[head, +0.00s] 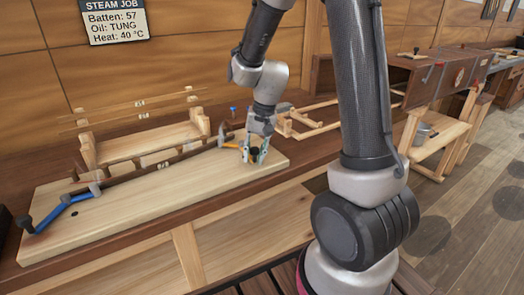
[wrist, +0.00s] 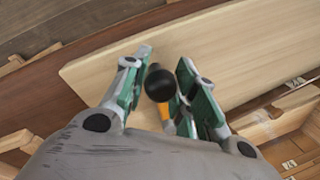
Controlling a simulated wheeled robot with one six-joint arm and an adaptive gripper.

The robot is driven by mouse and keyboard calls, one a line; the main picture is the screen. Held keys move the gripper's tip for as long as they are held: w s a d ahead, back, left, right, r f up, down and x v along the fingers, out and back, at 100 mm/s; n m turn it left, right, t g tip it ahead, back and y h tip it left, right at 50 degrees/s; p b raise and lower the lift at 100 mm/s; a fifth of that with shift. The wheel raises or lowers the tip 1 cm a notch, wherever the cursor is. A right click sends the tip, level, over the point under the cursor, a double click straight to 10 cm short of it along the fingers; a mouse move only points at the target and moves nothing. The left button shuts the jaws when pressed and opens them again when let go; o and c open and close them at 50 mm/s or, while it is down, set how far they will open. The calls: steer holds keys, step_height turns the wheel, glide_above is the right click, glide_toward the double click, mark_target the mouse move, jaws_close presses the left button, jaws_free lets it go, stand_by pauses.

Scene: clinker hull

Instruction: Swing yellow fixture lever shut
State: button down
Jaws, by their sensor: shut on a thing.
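The yellow fixture lever (head: 230,146) is at the right end of the light wooden board (head: 150,210). In the wrist view its orange-yellow arm (wrist: 164,110) ends in a round black knob (wrist: 160,83), which sits between my fingers. My gripper (head: 255,153) is shut on the lever at its knob end, just above the board. The fingers also show in the wrist view (wrist: 160,88), one on each side of the knob. The lever's pivot is partly hidden by my wrist.
A blue lever (head: 62,208) with a black knob is at the board's left end. A long dark batten (head: 160,164) runs along the board's back edge. Wooden racks (head: 148,141) stand behind. The board's front middle is clear. A sign (head: 114,20) hangs on the wall.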

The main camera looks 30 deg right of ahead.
steer(key=a+m, duration=0.4)
steer(key=shift+w+a+t+h, duration=0.1)
steer(key=shift+w+t+h, duration=0.2)
steer(key=shift+w, duration=0.05)
steer(key=shift+w+a+m, duration=0.3)
steer(key=shift+a+m, duration=0.2)
steer(key=shift+m, duration=0.2)
steer(key=shift+w+a+m, duration=0.3)
steer(key=shift+a+m, duration=0.15)
steer(key=shift+m, duration=0.25)
steer(key=c, duration=1.1)
jaws_free()
steer(key=shift+c, duration=0.2)
steer(key=shift+o, duration=0.2)
step_height(320, 180, up, 12)
steer(key=s+d, duration=0.1)
steer(key=s, duration=0.1)
steer(key=shift+f, duration=0.1)
